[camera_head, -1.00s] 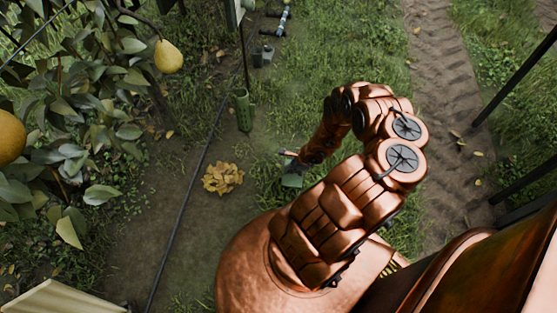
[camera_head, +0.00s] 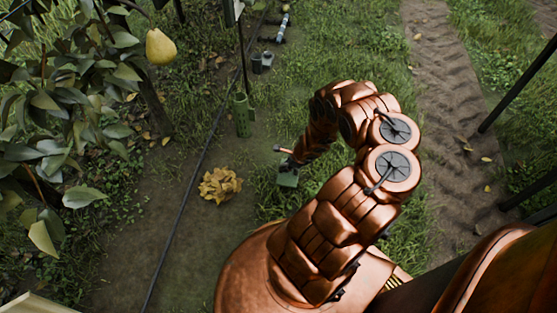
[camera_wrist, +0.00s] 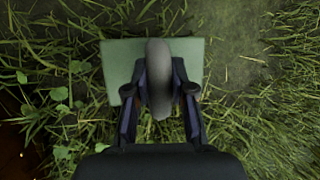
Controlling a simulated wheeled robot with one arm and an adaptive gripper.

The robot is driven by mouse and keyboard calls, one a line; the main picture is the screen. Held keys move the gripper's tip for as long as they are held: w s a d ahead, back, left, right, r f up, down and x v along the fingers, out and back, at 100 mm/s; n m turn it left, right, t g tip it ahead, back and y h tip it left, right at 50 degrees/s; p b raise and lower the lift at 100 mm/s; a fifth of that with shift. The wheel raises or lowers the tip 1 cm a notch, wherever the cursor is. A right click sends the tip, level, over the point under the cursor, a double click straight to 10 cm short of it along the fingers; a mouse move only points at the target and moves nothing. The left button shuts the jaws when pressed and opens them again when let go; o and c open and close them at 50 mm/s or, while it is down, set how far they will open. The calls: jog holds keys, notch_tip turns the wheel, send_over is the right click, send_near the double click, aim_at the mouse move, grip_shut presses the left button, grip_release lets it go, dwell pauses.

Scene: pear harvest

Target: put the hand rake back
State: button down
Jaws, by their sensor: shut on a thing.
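My gripper (camera_wrist: 159,90) is shut on the grey, rounded handle of the hand rake (camera_wrist: 159,60) in the wrist view. One dark finger lies on each side of it. A flat green rectangular piece (camera_wrist: 118,62) shows behind the handle against the grass; I cannot tell whether it belongs to the rake. The rake's tines are not visible. A green upright tube (camera_head: 242,116) stands by a thin dark post, up and left of my gripper.
A pile of yellow leaves (camera_head: 220,185) lies left of my gripper. A dark hose or line (camera_head: 190,190) runs along the bare soil. Small dark pots (camera_head: 262,62) stand beyond the tube. A pear tree (camera_head: 70,120) with a yellow pear (camera_head: 160,46) fills the left side.

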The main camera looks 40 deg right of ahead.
jog(key=w+b, duration=0.1)
jog(key=w+d+b, duration=0.1)
jog(key=w+b, duration=0.1)
jog(key=w, duration=0.1)
jog(key=shift+d+f, duration=0.15)
jog(key=shift+f, duration=0.25)
jog(key=shift+w+d+f+b, duration=0.3)
jog(key=shift+w+f+b, duration=0.35)
jog(key=shift+w+b, duration=0.2)
jog(key=shift+w+d+f+b, duration=0.25)
jog(key=shift+w+f+b, duration=0.35)
jog(key=shift+w+b, duration=0.25)
jog(key=shift+w+d+f+b, duration=0.3)
jog(key=shift+w+f+b, duration=0.4)
jog(key=shift+b, duration=0.2)
jog(key=shift+r, duration=0.15)
jog(key=c, duration=1)
grip_release()
